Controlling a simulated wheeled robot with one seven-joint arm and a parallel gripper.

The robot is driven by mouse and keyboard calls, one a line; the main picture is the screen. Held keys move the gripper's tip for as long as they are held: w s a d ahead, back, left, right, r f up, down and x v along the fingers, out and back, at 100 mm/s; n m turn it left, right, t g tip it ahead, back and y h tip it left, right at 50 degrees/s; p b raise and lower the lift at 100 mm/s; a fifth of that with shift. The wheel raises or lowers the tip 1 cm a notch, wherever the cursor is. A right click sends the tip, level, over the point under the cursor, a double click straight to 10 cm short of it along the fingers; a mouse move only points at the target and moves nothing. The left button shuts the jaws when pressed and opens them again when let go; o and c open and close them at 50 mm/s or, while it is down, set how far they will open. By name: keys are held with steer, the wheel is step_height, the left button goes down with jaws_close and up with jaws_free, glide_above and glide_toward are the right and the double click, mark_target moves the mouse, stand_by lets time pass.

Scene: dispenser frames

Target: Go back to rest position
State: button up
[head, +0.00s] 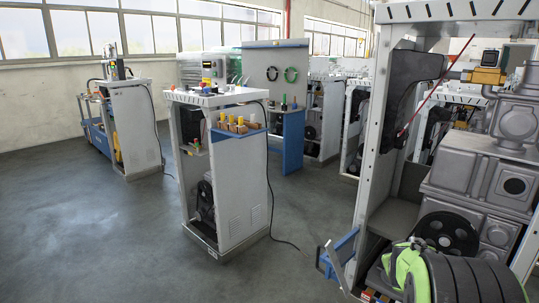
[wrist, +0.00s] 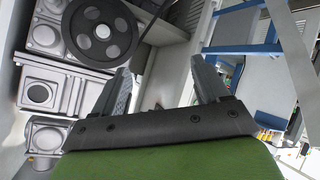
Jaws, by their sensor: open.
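My gripper (wrist: 160,72) shows in the wrist view with its two dark fingers spread apart. Nothing is between the fingers. It faces the inside of a dispenser frame with grey machine parts (wrist: 55,90) to its left. A black wheel (wrist: 100,32) shows beyond the left finger.
In the head view the open dispenser frame (head: 367,120) stands close on the right, with grey castings (head: 470,165) and the black wheel (head: 447,234) inside. A white cabinet (head: 238,190) with yellow-topped items stands mid-floor. The grey floor (head: 90,240) at left is clear.

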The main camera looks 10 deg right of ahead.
steer(key=s+a+r+y, duration=0.2)
steer(key=s+a+r, duration=0.1)
steer(key=s+a, duration=0.15)
steer(key=s+a+r+y, duration=0.1)
steer(key=s+a+r, duration=0.15)
steer(key=a, duration=0.35)
steer(key=s+a+g+y, duration=0.1)
steer(key=s+a, duration=0.4)
steer(key=s, duration=0.3)
steer(key=s+a+f+g+y, duration=0.1)
steer(key=s+a, duration=0.3)
steer(key=s, duration=0.3)
steer(key=s+a+g+y, duration=0.2)
steer(key=s+a, duration=0.3)
steer(key=s, duration=0.3)
step_height(320, 180, up, 18)
steer(key=p, duration=1.8)
steer(key=shift+s+f+n, duration=0.15)
steer(key=shift+f+n, duration=0.05)
steer(key=shift+n, duration=0.2)
